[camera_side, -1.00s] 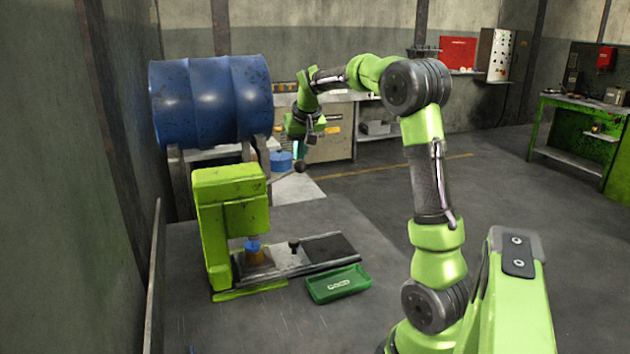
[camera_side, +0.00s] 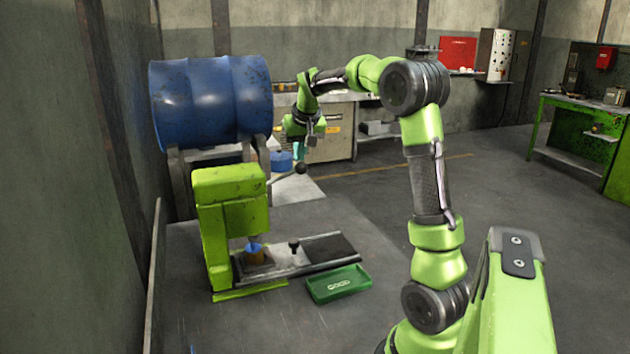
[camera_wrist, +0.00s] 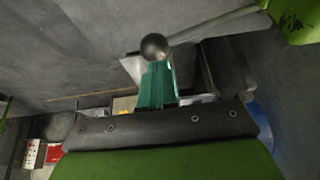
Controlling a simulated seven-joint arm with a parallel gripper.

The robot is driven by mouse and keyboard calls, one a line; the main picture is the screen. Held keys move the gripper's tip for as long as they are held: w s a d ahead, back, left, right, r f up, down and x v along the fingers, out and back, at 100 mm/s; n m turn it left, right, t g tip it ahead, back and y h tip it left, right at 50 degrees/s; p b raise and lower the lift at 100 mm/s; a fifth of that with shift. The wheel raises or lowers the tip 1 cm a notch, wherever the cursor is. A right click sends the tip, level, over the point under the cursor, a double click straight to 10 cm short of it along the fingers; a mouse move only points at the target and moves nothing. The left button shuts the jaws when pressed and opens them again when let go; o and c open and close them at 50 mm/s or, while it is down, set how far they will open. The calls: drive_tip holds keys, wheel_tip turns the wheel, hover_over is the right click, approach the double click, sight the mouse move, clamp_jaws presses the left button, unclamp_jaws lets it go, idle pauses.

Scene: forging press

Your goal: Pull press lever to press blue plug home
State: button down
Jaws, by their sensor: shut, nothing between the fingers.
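The green press (camera_side: 230,215) stands on the table at left in the side view. Its grey lever sticks out to the right and ends in a dark ball knob (camera_side: 301,168), which also shows in the wrist view (camera_wrist: 154,46). The blue plug (camera_side: 253,247) sits upright in an orange-brown part (camera_side: 255,258) under the press ram. My gripper (camera_side: 299,150), with teal fingers, is shut and empty, just above the knob. In the wrist view the fingers (camera_wrist: 158,75) point at the knob; whether they touch it I cannot tell.
A black-and-grey slide rail (camera_side: 315,253) with a small black knob (camera_side: 294,246) runs right from the press. A green tray (camera_side: 338,283) lies in front of it. A blue drum (camera_side: 211,100) lies behind the press. The table right of the tray is clear.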

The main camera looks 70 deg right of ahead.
drive_tip(key=shift+a+r, duration=0.1)
drive_tip(key=shift+r, duration=0.6)
drive_tip(key=shift+w+a+r, duration=0.25)
drive_tip(key=shift+w+r, duration=0.05)
drive_tip(key=shift+r, duration=0.35)
drive_tip(key=shift+w+a+r, duration=0.25)
drive_tip(key=shift+r, duration=0.35)
drive_tip(key=shift+w+a+r, duration=0.25)
drive_tip(key=shift+r, duration=0.2)
drive_tip(key=shift+w+a+r, duration=0.2)
drive_tip(key=shift+r, duration=0.25)
wheel_tip(320, 180, up, 6)
